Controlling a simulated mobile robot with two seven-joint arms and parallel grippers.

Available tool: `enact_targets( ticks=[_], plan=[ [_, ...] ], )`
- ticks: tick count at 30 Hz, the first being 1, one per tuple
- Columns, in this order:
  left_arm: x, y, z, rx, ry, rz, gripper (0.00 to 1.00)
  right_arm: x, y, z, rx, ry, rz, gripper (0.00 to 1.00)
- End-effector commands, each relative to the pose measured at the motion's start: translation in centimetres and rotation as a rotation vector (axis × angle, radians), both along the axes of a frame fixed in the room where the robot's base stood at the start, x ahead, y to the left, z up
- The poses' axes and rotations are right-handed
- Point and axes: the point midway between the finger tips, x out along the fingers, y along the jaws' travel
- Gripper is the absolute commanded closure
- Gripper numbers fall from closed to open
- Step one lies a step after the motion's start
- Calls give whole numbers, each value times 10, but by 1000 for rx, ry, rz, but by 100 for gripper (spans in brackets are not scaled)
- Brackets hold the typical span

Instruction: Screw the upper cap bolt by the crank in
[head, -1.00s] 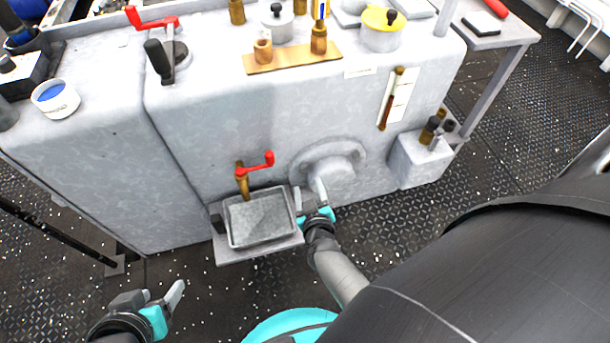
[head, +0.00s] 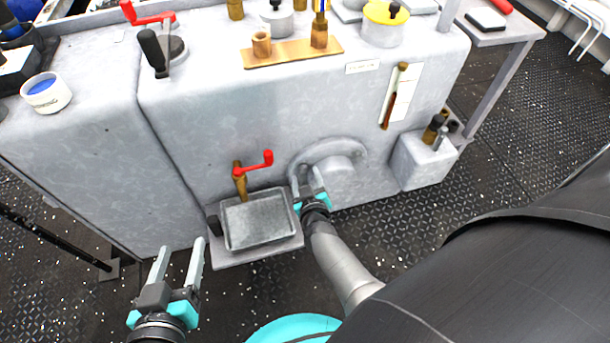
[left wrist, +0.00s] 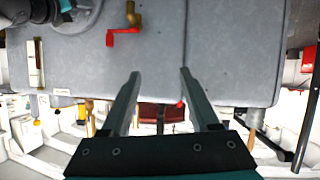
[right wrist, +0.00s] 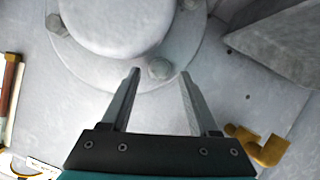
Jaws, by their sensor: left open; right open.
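The round cap (head: 338,182) sits low on the grey housing's front; in the right wrist view it (right wrist: 115,20) fills the top. A hex-headed bolt (right wrist: 160,68) on its flange lies between my right fingertips, just beyond them; I cannot tell whether they touch it. Two more bolts show, one at left (right wrist: 56,25) and one at the top edge (right wrist: 192,4). My right gripper (head: 307,172) is open at the flange's left side. My left gripper (head: 182,246) is open and empty, left of the tray. A red crank (head: 254,163) sits on a brass tap left of the cap.
A grey tray (head: 229,226) on a ledge juts out between my grippers. A grey box (head: 424,165) stands right of the cap. A gauge (head: 392,97) is above it. A second red-handled crank (head: 148,17) is on top. Patterned floor at front is partly clear.

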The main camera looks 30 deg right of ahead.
Motion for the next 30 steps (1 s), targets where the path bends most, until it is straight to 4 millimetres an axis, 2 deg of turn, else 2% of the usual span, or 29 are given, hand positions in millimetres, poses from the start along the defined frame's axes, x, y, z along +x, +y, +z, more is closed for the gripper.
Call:
enact_targets(
  ticks=[13, 26, 30],
  plan=[
    [-3, -16, 11, -112, -177, -1, 39, 15, -6, -7, 1, -1, 0, 39],
    [-4, -18, 14, -128, -202, 1, 39, 17, -7, -7, 0, 0, 0, 39],
    [-4, -18, 14, -128, -202, 1, 39, 17, -7, -7, 1, 0, 0, 52]
  ],
)
